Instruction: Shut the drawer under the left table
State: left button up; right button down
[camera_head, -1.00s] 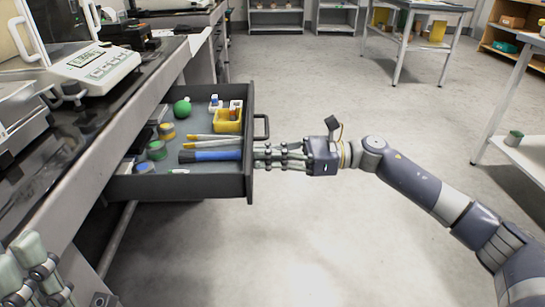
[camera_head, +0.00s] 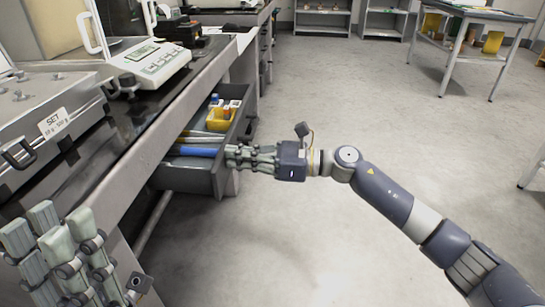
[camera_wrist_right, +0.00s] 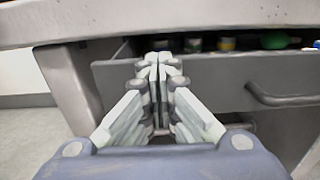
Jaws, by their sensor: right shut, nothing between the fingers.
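The dark grey drawer (camera_head: 200,178) under the left table (camera_head: 190,112) is partly open. In it show a yellow box (camera_head: 219,121) and a blue-handled tool (camera_head: 197,152). My right gripper (camera_head: 232,156) is shut and empty, its fingertips at the near part of the drawer's front. In the right wrist view the fingers (camera_wrist_right: 158,66) point at the drawer front (camera_wrist_right: 215,80), with the drawer handle (camera_wrist_right: 282,97) to their right; exact contact is hard to see. My left gripper (camera_head: 62,235) is low at the left, away from the drawer; its jaw state is unclear.
A scale (camera_head: 152,62) and a grey case labelled SET (camera_head: 48,125) stand on the left table. The floor (camera_head: 350,110) right of the drawer is clear. Another table (camera_head: 475,14) and shelves (camera_head: 322,18) stand farther back.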

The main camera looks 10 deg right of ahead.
jog(key=x, duration=1.1)
jog(key=shift+w+a+f+b, duration=0.1)
jog(key=shift+b, duration=0.25)
